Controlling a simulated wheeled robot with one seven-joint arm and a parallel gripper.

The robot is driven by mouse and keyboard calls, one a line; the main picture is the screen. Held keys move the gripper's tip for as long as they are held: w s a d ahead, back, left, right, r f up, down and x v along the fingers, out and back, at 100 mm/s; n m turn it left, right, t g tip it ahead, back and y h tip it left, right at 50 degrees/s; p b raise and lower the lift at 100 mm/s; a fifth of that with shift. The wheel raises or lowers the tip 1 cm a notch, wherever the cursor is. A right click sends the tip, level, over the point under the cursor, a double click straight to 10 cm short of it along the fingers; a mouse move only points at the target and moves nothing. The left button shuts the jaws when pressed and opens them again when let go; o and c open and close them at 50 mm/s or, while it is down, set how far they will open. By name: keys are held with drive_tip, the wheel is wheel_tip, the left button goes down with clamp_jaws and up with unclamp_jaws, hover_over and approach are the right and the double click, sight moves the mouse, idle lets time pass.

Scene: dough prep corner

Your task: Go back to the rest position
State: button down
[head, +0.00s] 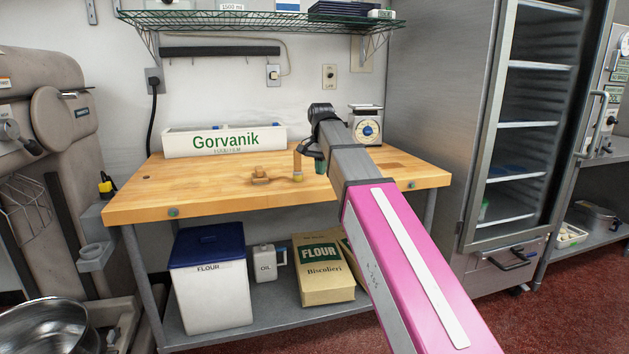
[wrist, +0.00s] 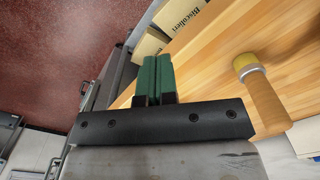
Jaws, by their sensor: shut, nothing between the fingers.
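My gripper (head: 319,166) is above the right-middle part of the wooden-topped table (head: 210,194), with my pink arm reaching in from the lower right. In the wrist view the two green fingertips (wrist: 157,78) are together with nothing between them.
A white Gorvanik box (head: 225,142) and a dial scale (head: 367,127) stand at the table's back. A wire shelf (head: 260,20) hangs above. A blue-lidded flour bin (head: 210,290), an oil jug (head: 265,263) and flour bags (head: 323,270) sit below. The tabletop's left front is clear.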

drive_tip(key=s+d+f+n, duration=0.1)
drive_tip(key=s+d+f, duration=0.15)
drive_tip(key=f, duration=0.55)
drive_tip(key=s+d+f+n, duration=0.1)
drive_tip(key=d+f, duration=0.2)
drive_tip(key=f, duration=0.4)
drive_tip(key=s+d+f, duration=0.2)
drive_tip(key=d+f, duration=0.1)
drive_tip(key=f, duration=0.5)
drive_tip(key=s+d+f+n, duration=0.1)
drive_tip(key=s+d+f, duration=0.3)
drive_tip(key=f, duration=0.5)
drive_tip(key=s+d+f+n, duration=0.2)
drive_tip(key=s+d+f, duration=0.2)
drive_tip(key=s+f, duration=0.5)
drive_tip(key=shift+d+f, duration=0.2)
drive_tip(key=shift+f, duration=0.45)
drive_tip(key=shift+s, duration=0.1)
